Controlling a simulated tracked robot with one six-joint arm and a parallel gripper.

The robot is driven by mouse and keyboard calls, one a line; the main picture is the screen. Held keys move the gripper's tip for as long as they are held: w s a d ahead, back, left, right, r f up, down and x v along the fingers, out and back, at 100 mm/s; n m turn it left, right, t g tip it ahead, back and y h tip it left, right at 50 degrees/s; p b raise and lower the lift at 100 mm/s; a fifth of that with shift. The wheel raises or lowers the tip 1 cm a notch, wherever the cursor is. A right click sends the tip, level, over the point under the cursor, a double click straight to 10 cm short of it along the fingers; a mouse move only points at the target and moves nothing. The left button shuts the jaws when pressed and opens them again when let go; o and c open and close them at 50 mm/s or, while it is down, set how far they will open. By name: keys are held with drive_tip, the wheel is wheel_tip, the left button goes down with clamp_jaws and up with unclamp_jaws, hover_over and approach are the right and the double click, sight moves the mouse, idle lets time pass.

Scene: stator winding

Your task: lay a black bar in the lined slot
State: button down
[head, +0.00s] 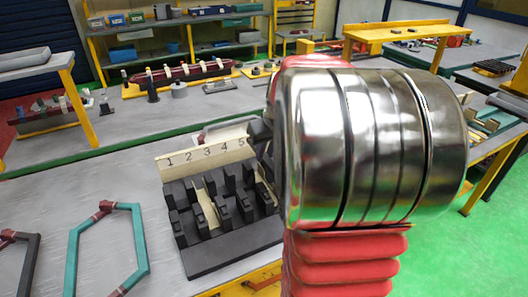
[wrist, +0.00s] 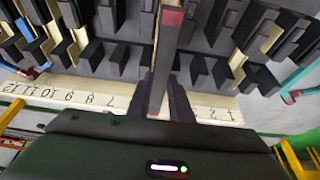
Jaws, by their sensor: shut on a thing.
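The dark grey slotted block (head: 232,255) stands on the table in the head view, with rows of black teeth and a cream strip numbered 1 to 5 visible. A cream-lined slot (head: 206,206) shows between its teeth. In the wrist view, cream liners (wrist: 240,64) show at the right and also at the left. My gripper (wrist: 163,95) is shut on a black bar (wrist: 165,60) with a dull red end, which extends over the block between numbers 7 and 2. Whether it touches the block cannot be told. In the head view my arm hides the bar and the block's right part.
A back bench holds a dark red part with pale bands (head: 180,73), and shelves (head: 180,40) stand behind. The table between frames and block is clear.

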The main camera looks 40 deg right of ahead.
sight(267, 158)
drive_tip(key=shift+f, duration=2.1)
drive_tip(key=shift+s+f, duration=0.1)
drive_tip(key=shift+f, duration=2.8)
drive_tip(key=c, duration=1.5)
unclamp_jaws()
drive_tip(key=shift+r, duration=0.9)
drive_tip(key=shift+r, duration=3.65)
